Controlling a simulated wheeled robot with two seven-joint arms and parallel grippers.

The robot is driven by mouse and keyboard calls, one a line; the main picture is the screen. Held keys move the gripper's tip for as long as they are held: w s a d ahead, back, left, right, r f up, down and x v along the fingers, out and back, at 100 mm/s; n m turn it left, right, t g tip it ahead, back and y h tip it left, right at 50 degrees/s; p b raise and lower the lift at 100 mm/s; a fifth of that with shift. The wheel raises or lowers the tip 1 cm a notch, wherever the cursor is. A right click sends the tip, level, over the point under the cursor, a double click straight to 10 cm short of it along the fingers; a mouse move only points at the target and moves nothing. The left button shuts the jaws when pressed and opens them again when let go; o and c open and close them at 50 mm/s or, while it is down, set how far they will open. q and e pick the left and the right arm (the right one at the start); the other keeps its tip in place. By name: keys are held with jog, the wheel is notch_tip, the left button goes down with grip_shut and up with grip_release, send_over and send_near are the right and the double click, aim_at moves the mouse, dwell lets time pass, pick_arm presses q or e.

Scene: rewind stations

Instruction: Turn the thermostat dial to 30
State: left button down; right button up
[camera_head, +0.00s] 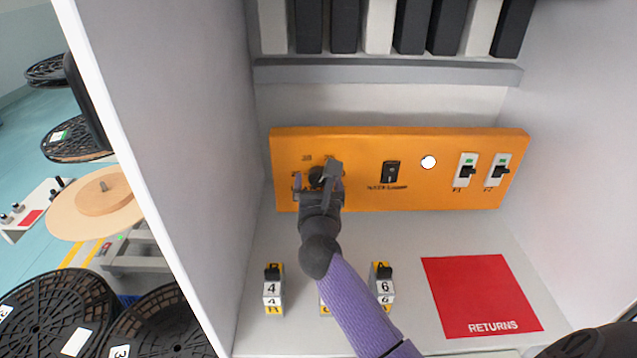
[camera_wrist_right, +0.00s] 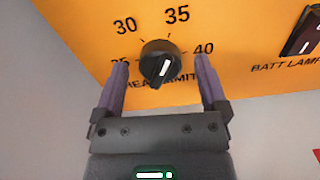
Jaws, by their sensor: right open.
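The thermostat dial (camera_wrist_right: 160,65) is a round black knob on the orange panel, with a white line on its face. The line slants, its upper end leaning right; I cannot tell exactly which number it marks. The printed 30 (camera_wrist_right: 125,26) is at its upper left, 35 (camera_wrist_right: 177,14) above and 40 (camera_wrist_right: 203,48) to the right. A number at the left is partly hidden by a finger. My right gripper (camera_head: 318,182) is open at the dial, one finger on each side, with visible gaps in the wrist view. My left gripper is not in view.
The orange panel (camera_head: 400,195) also has a black battery-lamp switch (camera_head: 390,172), a white round spot (camera_head: 428,162) and two breaker-like switches (camera_head: 467,170). Below are several numbered yellow-and-black blocks (camera_head: 273,290) and a red RETURNS mat (camera_head: 480,295). Grey side walls enclose the bay.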

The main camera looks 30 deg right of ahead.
jog(key=shift+w+d, duration=0.1)
grip_shut()
dwell(0.3)
jog(key=shift+r+n+p, duration=0.1)
jog(key=shift+n+p, duration=0.4)
jog(key=shift+p, duration=0.05)
jog(key=n+p, duration=0.3)
jog(key=n, duration=0.1)
jog(key=n+p, duration=0.2)
jog(key=n, duration=0.1)
jog(key=shift+n, duration=0.3)
jog(key=shift+n+p, duration=0.6)
jog(key=shift+n, duration=1)
